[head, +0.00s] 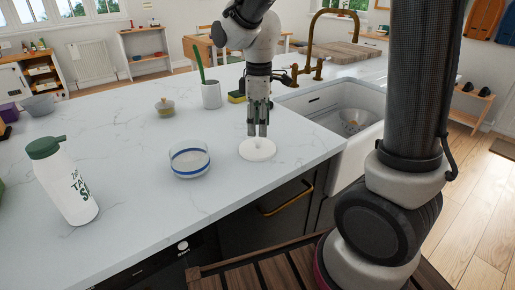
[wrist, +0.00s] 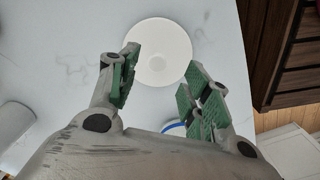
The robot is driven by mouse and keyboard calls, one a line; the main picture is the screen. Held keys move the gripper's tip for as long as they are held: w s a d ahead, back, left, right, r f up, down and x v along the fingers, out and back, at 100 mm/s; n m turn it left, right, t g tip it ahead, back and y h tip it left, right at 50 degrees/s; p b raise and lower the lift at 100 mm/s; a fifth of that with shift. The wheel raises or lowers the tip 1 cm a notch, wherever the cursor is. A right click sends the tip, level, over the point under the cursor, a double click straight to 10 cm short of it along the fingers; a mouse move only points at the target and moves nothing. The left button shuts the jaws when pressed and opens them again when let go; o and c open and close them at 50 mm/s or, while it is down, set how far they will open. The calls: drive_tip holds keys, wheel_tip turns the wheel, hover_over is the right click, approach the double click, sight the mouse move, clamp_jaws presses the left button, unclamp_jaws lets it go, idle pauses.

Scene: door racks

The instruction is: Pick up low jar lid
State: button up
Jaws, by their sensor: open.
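The low jar lid (head: 257,153) is a flat white disc with a small raised centre, lying on the pale marble counter. My gripper (head: 257,133) points down just over it in the head view. In the wrist view the lid (wrist: 158,36) shows beyond and between the fingertips. The gripper (wrist: 163,62) is open with green pads, and nothing is between them. The fingers appear apart from the lid's rim, but the exact height above it is hard to tell. A low clear glass jar with blue bands (head: 189,160) stands left of the lid, without a cover.
A white bottle with a green cap (head: 66,185) stands at left. A small lidded pot (head: 165,107), a white cup with a green-handled tool (head: 211,95) and a sponge (head: 236,97) are behind. The sink (head: 335,115) lies right; the counter's front edge is near the lid.

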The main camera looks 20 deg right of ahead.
sight(258, 138)
drive_tip(key=f, duration=0.6)
drive_tip(key=shift+w+a, duration=0.1)
drive_tip(key=shift+w, duration=0.15)
drive_tip(key=c, duration=1)
